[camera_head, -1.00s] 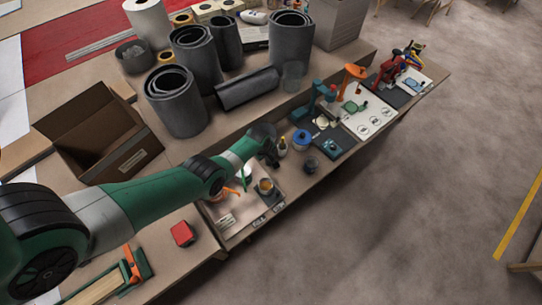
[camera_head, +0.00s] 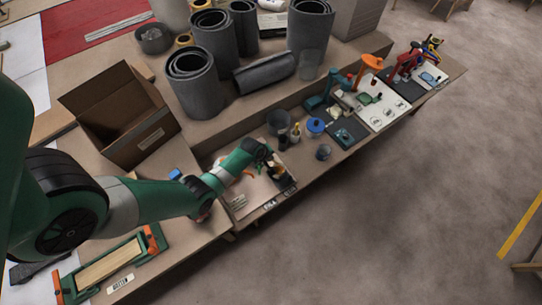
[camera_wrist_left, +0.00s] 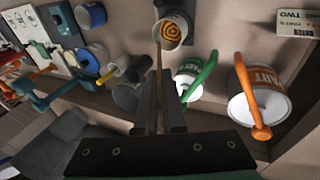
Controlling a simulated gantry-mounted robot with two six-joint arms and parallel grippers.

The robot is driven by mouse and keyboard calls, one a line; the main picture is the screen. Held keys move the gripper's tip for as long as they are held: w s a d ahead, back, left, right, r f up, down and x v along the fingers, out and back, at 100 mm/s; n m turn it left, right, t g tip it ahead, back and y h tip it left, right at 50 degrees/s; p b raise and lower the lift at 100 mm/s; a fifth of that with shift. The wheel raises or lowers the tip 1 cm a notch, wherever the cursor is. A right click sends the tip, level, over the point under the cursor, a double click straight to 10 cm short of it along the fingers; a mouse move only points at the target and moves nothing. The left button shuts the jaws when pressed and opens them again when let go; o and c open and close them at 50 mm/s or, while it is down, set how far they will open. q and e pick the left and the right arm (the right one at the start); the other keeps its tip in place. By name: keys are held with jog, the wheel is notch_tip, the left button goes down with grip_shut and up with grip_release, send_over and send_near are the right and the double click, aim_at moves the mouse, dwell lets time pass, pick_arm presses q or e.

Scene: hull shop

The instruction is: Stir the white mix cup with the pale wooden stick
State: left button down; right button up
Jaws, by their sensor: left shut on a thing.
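My left gripper (camera_wrist_left: 158,115) is shut on the pale wooden stick (camera_wrist_left: 158,72), which points away from the fingers in the left wrist view. The white mix cup (camera_wrist_left: 184,40), with an orange and dark swirl inside, is at the top of that view. The stick's far end shows at the cup's left rim; I cannot tell whether it is inside. In the head view my left gripper (camera_head: 271,160) is low over the tray at the bench's front, and the cup is mostly hidden by it. My right gripper is not in view.
In the left wrist view, a green-handled can (camera_wrist_left: 188,84) and an orange-handled can (camera_wrist_left: 272,103) stand close right of the stick. A grey cup (camera_wrist_left: 129,97) is left. In the head view, an open cardboard box (camera_head: 140,136) and grey rolls (camera_head: 196,84) stand behind the arm.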

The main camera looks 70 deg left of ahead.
pick_arm(q)
notch_tip(320, 180, down, 10)
jog(key=b, duration=1)
jog(key=shift+w+f, duration=0.25)
jog(key=shift+w, duration=0.15)
jog(key=shift+a, duration=0.1)
